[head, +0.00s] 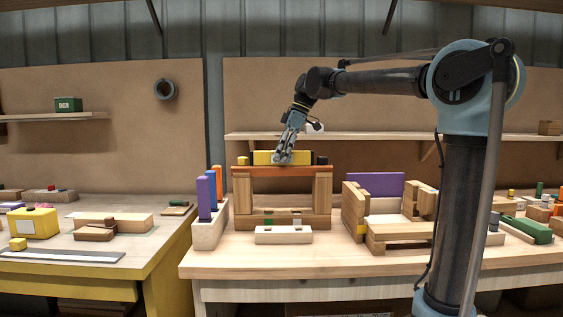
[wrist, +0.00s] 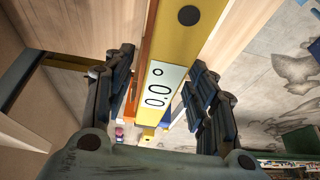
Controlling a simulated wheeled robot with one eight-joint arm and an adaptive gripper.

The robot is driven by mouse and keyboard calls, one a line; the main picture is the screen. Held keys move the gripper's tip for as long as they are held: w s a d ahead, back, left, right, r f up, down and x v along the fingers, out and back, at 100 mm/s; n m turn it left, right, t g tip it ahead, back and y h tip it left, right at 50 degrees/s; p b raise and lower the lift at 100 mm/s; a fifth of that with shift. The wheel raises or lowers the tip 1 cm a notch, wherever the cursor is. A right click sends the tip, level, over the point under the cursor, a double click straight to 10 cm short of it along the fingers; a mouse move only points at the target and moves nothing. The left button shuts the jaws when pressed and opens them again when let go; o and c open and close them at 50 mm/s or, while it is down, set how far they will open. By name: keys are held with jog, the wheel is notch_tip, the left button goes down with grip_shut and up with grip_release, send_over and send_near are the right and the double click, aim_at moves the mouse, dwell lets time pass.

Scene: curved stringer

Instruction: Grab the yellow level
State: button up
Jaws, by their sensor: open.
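The yellow level (head: 263,157) lies lengthwise on top of an orange-red plank (head: 250,169) that bridges two wooden posts. In the wrist view the level (wrist: 180,40) runs between my fingers, with a white panel reading 0.0 and a dark round spot on it. My gripper (head: 282,159) is at the middle of the level, reaching down from above. In the wrist view my gripper (wrist: 160,70) is open, with one finger on each side of the level. A gap shows at the right finger; whether the left finger touches is unclear.
Purple and blue upright pieces (head: 206,192) stand left of the posts. A wooden assembly with a purple panel (head: 375,186) is to the right. The workbench front (head: 300,262) is clear.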

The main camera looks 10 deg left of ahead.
grip_shut()
